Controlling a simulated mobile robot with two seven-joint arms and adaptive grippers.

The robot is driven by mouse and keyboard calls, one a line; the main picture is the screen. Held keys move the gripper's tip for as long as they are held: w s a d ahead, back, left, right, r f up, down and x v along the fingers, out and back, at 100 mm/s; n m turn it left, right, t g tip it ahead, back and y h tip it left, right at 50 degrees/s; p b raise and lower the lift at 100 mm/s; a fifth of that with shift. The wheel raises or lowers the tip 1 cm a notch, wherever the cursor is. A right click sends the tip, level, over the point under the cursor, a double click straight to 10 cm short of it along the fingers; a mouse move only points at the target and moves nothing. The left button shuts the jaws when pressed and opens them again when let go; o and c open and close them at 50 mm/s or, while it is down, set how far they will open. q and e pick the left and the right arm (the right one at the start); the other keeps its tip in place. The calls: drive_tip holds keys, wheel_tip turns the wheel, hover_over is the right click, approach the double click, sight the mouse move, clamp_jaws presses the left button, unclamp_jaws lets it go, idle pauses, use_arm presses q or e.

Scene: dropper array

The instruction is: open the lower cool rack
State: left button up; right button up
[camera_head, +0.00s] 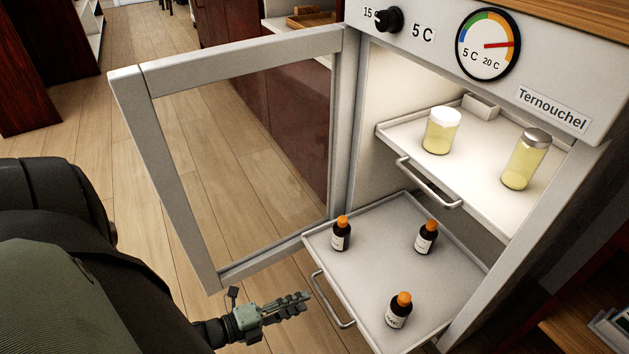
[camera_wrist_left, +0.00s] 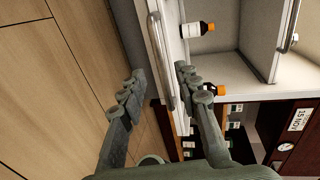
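The white lower cool rack (camera_head: 375,265) is slid forward out of the cabinet. Three dark bottles with orange caps stand upright on it. Its curved metal handle (camera_head: 332,300) is on the front edge. My left gripper (camera_head: 302,298) is just left of this handle, apart from it in the head view. In the left wrist view, my left gripper (camera_wrist_left: 157,85) is open, its two fingers apart and nothing held between them. The handle (camera_wrist_left: 160,60) is just ahead of the gap between the fingertips. My right gripper is not in view.
The framed glass door (camera_head: 180,190) stands open to the left, above and behind my left gripper. The upper rack (camera_head: 480,190) holds two pale yellow jars inside the lit cabinet (camera_head: 575,90). The wooden floor (camera_head: 125,200) to the left is clear.

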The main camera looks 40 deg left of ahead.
use_arm(q)
drive_tip(key=shift+v, duration=2.4)
